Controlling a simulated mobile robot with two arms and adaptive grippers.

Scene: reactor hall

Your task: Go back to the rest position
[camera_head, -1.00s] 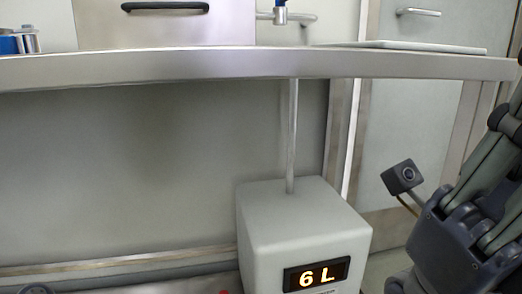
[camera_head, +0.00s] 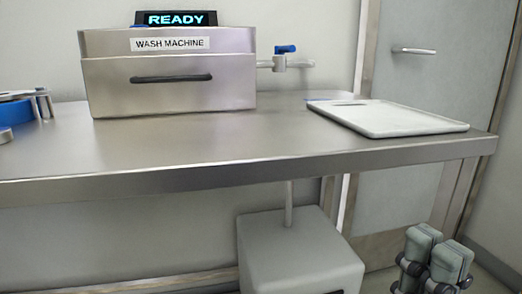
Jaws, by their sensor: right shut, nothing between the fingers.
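My right gripper (camera_head: 437,250) shows at the lower right of the head view. Its two grey-green finger pads point up and sit side by side, shut with nothing between them. It is below the level of the steel table (camera_head: 200,150) and in front of the cabinet door, touching neither as far as I can see. The rest of the right arm is cut off by the bottom edge. My left gripper is out of view.
A steel wash machine (camera_head: 170,93) with a lit READY display (camera_head: 176,18) stands on the table. A white tray (camera_head: 390,118) lies at the table's right end. A blue-handled tap (camera_head: 285,57) is behind. A grey box (camera_head: 295,255) stands under the table. Blue items (camera_head: 15,113) are at the left.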

